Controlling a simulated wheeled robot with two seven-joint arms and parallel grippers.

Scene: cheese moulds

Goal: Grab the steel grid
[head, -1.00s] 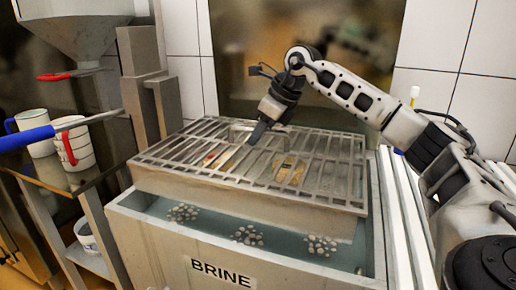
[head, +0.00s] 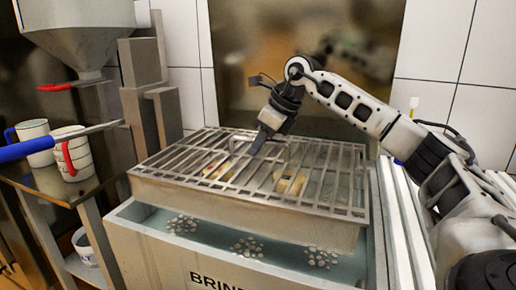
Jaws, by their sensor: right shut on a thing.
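The steel grid (head: 348,205), a rack of parallel grey bars, lies across the top of the brine tub (head: 150,258). A raised loop handle (head: 288,149) stands near the middle of the grid's rear part. My right gripper (head: 257,150) points down at this handle and is shut on the steel grid there. The fingertips partly hide the contact. Pale yellowish pieces (head: 291,181) show between the bars. My left gripper is not in view.
Greenish brine with clusters of pale round bits (head: 247,247) shows along the tub's front. At left, a blue-handled rod (head: 28,148) crosses in front of mugs (head: 70,150) on a shelf. A grey hopper (head: 80,30) hangs above. White slats (head: 402,235) stand at the tub's right.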

